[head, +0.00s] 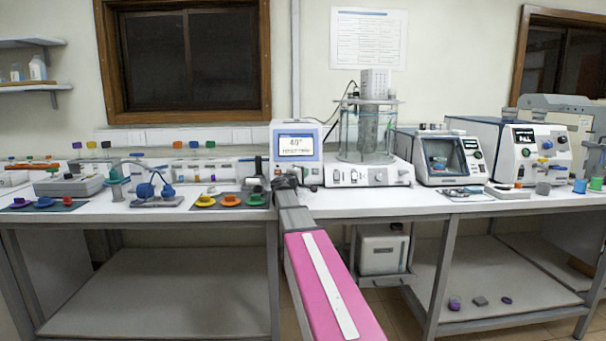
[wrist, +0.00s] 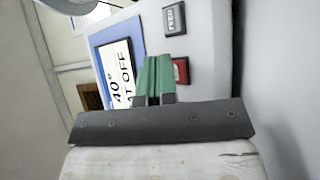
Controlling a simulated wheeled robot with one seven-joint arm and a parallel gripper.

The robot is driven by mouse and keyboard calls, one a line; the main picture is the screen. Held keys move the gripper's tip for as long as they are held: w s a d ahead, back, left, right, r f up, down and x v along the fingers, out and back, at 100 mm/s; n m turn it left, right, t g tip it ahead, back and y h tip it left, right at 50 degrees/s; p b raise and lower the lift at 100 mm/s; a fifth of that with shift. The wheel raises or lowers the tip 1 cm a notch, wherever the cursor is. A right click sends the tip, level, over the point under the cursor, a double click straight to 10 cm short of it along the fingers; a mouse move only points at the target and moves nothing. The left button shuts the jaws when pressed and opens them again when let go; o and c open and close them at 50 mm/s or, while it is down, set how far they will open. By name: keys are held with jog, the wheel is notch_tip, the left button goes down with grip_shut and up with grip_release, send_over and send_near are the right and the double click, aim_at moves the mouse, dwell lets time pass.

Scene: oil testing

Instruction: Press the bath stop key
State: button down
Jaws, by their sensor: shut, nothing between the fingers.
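The bath controller (head: 297,143) is a pale box with a blue-framed screen reading about 40°, on the bench left of the glass bath (head: 366,132). In the wrist view its screen (wrist: 117,72) is tilted and shows "40°" and part of a line ending in "OFF". A red key (wrist: 181,70) sits on its face, with a dark grey lettered key (wrist: 174,19) farther up the picture. My gripper (wrist: 156,60) is shut and empty. Its green fingertips overlap the red key's left edge in the picture; I cannot tell if they touch it. In the head view my gripper (head: 285,181) is before the controller's lower front.
Two bench instruments (head: 437,157) stand right of the bath. Coloured caps on a dark mat (head: 238,201) lie left of my arm. A white box (head: 382,250) stands on a low shelf. The bench front edge runs beneath my arm.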

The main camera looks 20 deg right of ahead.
jog(key=shift+s, duration=0.2)
jog(key=shift+s+a+r, duration=0.2)
jog(key=shift+s+r, duration=0.1)
jog(key=shift+s, duration=0.45)
jog(key=shift+s+a+r, duration=0.25)
jog(key=shift+s+r, duration=0.1)
jog(key=shift+s, duration=0.35)
jog(key=shift+s+a+r, duration=0.2)
jog(key=shift+s+r, duration=0.1)
jog(key=shift+s, duration=0.45)
jog(key=shift+w+a, duration=0.1)
